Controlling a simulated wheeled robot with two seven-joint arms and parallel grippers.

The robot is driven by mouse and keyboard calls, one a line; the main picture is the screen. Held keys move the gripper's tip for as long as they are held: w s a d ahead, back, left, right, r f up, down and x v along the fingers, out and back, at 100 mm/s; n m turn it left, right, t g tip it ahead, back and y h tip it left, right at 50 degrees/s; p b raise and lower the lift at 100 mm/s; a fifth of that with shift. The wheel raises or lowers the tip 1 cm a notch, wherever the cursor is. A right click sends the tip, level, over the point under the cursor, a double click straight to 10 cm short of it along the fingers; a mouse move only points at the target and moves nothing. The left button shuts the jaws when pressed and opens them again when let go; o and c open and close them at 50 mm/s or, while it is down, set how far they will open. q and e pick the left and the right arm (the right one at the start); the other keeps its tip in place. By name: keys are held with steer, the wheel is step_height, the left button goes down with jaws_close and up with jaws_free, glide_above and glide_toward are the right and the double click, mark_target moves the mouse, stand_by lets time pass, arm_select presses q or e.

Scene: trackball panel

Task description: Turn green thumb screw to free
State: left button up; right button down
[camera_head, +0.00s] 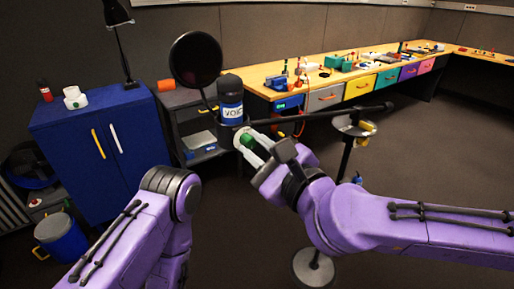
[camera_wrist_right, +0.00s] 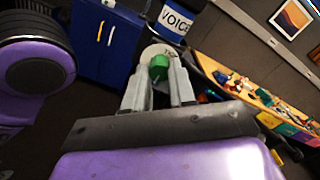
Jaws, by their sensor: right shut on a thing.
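The green thumb screw (camera_head: 247,140) sits on a pale round plate at the end of a black boom, just below the microphone labelled VOICE. It also shows in the right wrist view (camera_wrist_right: 158,68), in front of a white disc (camera_wrist_right: 152,52) with partly hidden lettering. My right gripper (camera_head: 251,146) is shut on the green thumb screw, with a grey finger on each side of it; its fingers also show in the right wrist view (camera_wrist_right: 159,76). My left arm shows at the lower left, but its gripper is out of view.
The microphone (camera_head: 231,97) and round black pop filter (camera_head: 196,59) stand just behind the screw. The black boom (camera_head: 335,115) runs right to a stand with a round base (camera_head: 313,267). A blue cabinet (camera_head: 95,140) and a long workbench (camera_head: 330,84) are behind.

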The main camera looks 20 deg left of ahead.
steer(key=c, duration=0.9)
jaws_free()
steer(key=shift+c, duration=0.2)
steer(key=b+v, duration=0.1)
steer(key=v, duration=0.9)
steer(key=shift+s+d, duration=0.2)
steer(key=shift+s, duration=0.05)
